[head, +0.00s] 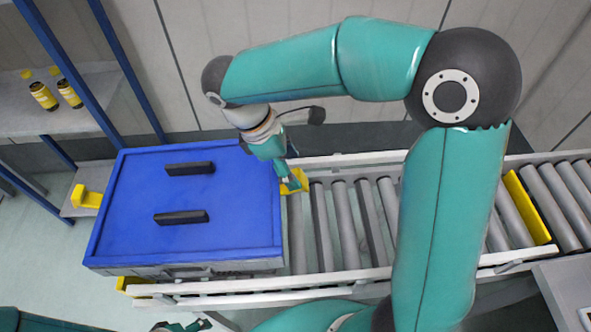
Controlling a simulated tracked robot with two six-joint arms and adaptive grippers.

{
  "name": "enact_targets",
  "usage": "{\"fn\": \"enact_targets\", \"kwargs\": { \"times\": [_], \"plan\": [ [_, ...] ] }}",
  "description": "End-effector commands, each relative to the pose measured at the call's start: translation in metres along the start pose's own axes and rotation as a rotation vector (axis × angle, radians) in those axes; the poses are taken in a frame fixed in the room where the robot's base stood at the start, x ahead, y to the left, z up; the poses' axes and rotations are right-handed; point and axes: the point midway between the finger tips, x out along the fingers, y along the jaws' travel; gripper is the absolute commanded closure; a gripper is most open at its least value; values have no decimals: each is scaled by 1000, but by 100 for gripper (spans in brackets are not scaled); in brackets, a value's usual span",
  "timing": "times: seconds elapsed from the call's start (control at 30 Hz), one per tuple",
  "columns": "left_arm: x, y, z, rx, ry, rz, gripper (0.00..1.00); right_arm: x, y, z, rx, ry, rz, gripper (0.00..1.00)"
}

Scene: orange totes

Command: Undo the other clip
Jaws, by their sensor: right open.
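A tote with a blue lid (135,215) sits at the left end of the roller conveyor. The lid lies flat on it and has two black handles. A yellow clip (299,182) shows at the tote's right side. My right gripper (289,184) is open and points down at this clip, with its fingers overlapping it in view; I cannot tell whether they touch. Another yellow piece (87,197), perhaps the other clip, stands out at the tote's left side. Part of my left gripper (182,326) shows at the bottom edge, cut off, its jaws unclear.
The conveyor's bare rollers (345,215) run to the right of the tote, partly behind my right arm. A yellow bar (527,207) crosses the conveyor farther right. A blue-framed shelf at the left holds two bottles (43,96). A yellow piece (128,286) shows below the tote's front left corner.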

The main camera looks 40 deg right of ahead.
Motion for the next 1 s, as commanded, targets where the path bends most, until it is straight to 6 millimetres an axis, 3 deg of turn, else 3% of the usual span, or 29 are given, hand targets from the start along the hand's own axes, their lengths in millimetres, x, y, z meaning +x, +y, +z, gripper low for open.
{"fn": "enact_targets", "kwargs": {
  "times": [0.2, 0.53, 0.9, 1.0],
  "plan": [
    [0, 0, 0, 0, 0, 0, 33, 21, 0, 0, 0, -2, 0, 33],
    [0, 0, 0, 0, 0, 0, 33, 24, 0, 0, 0, 0, 1, 33],
    [0, 0, 0, 0, 0, 0, 33, 24, 0, 0, 0, 0, 1, 93],
    [-2, 1, 0, 0, 0, 0, 33, 22, 0, 0, -1, -8, 0, 94]
  ]
}}
